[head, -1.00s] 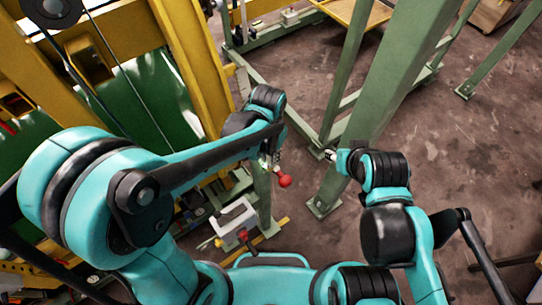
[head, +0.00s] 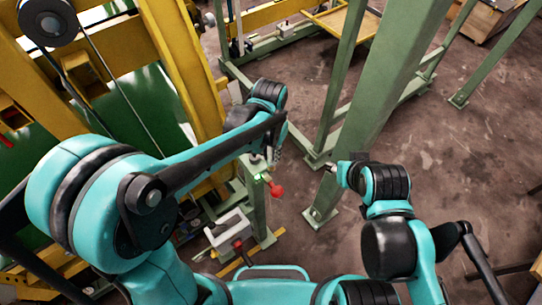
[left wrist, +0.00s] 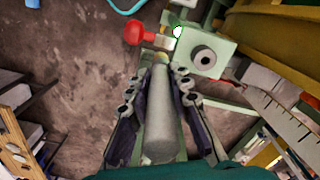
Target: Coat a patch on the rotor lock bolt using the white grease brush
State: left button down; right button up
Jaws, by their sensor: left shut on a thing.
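My left gripper (left wrist: 158,88) is shut on a pale grey-white cylinder (left wrist: 160,125), which I take to be the white grease brush's handle. Its bristles cannot be made out. Beyond the fingertips, a green block (left wrist: 207,52) with a round dark-holed boss carries a red knob (left wrist: 137,32) on its left. A bright green patch (left wrist: 178,31) glows between them, seemingly on the rotor lock bolt, whose outline is unclear. In the head view the red knob (head: 277,191) lies just below my left gripper (head: 268,157). My right gripper (head: 331,167) points left beside a green beam; its fingers are too small to read.
A large green beam (head: 385,105) stands between the arms' far side and the open floor. A yellow frame (head: 185,75) rises at the left. A white-grey box (head: 230,230) sits below the red knob. Bare floor (head: 455,150) lies to the right.

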aim_at(271, 148)
pick_arm(q)
notch_tip(271, 148, up, 3)
jog(key=shift+w+d+f+p, duration=0.15)
jog(key=shift+p, duration=0.55)
jog(key=shift+r, duration=0.5)
